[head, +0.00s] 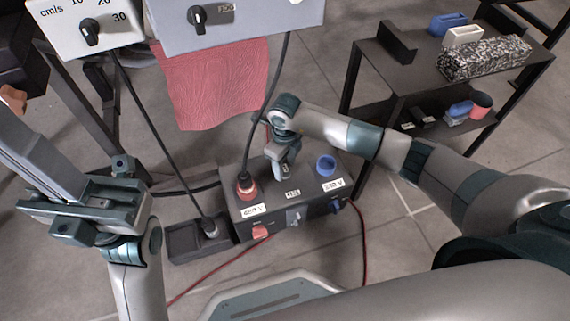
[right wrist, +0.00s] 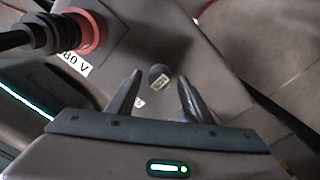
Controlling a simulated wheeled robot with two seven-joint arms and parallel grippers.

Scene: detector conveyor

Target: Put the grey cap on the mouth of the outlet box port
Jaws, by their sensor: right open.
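The dark outlet box (head: 265,208) stands on the floor at the centre of the head view. Its top has a red port (head: 247,190) with a black plug in it and a blue port (head: 326,165). My right gripper (head: 284,172) points down over the top between these ports. In the right wrist view its two fingers (right wrist: 158,98) are apart and empty. A small round dark grey piece with a white label, seemingly the grey cap (right wrist: 156,71), shows just beyond and between the fingertips, at the box top. Whether it sits fully on a port mouth cannot be told. My left gripper (head: 100,205) is at the left, its jaws unclear.
A dark tray (head: 185,243) with a black plug (head: 210,228) adjoins the box's left side. Black cables hang from the grey instrument boxes (head: 235,25) above. A red cloth (head: 212,85) hangs behind. A black shelf (head: 400,75) with several items stands at right.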

